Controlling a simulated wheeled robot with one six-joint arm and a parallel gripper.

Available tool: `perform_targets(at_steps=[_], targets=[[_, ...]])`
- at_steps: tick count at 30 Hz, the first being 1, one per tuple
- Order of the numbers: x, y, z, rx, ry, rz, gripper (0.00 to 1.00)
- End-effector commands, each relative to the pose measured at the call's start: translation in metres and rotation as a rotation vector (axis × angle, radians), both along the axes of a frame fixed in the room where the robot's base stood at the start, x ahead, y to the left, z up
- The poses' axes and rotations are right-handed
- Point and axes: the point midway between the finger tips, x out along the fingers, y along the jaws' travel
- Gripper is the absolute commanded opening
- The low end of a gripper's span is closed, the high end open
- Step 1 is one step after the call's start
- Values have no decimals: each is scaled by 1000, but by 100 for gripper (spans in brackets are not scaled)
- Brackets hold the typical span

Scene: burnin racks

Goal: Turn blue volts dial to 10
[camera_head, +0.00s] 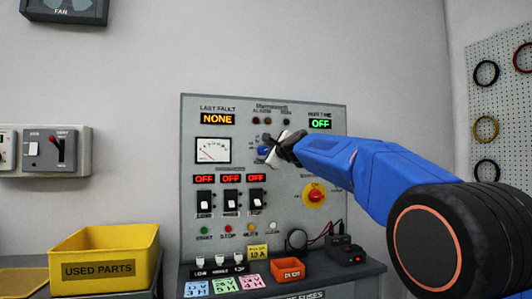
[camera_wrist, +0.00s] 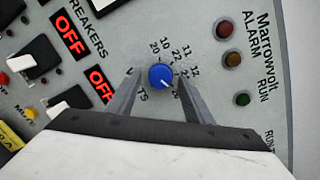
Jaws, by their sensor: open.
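The blue volts dial (camera_wrist: 160,76) is a small round knob on the grey panel, with numbers around it, among them 10, 11 and 12. A pale pointer mark on it seems to face lower right in the wrist view, away from the 10; the exact reading is too small to tell. In the head view the dial (camera_head: 262,151) shows just left of my gripper (camera_head: 274,149). My gripper (camera_wrist: 154,78) is open, with one finger on each side of the dial. I cannot tell whether the fingers touch it.
The panel (camera_head: 188,130) also carries a meter (camera_head: 213,151), several switches, lit OFF displays and a red-and-yellow knob (camera_head: 315,194). Alarm lamps (camera_wrist: 228,30) sit near the dial. A yellow bin (camera_head: 105,255) stands at lower left, an orange tray (camera_head: 287,271) below the panel.

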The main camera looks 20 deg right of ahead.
Motion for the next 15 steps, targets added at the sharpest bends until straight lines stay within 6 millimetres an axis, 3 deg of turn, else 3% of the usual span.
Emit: perform_targets(at_steps=[11,15], targets=[[4,0,0,0,0,0,47],[4,0,0,0,0,0,14]])
